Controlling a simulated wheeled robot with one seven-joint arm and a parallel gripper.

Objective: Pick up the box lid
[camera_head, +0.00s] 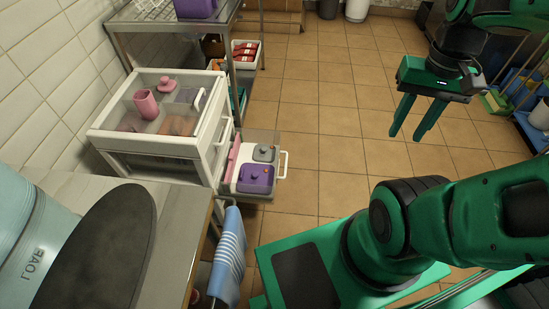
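Several things could be the box lid. A purple lidded piece with a small knob (256,177) and a grey one with a dark knob (264,153) lie in the pulled-out lower drawer (283,166) of a white cabinet. A pink knobbed piece (167,86) is at the cabinet's top, near a pink cup (146,104). I cannot tell whether the drawer pieces are loose lids or sit on boxes. My gripper (406,137) is at the upper right, fingers apart, pointing down over the floor. It is empty and well to the right of the drawer.
The white cabinet (203,145) stands against the tiled wall, beside a metal shelf rack (175,28). A counter with a light blue canister (32,245) is at lower left; a blue striped towel (229,255) hangs by it. Tiled floor (325,130) between drawer and gripper is clear.

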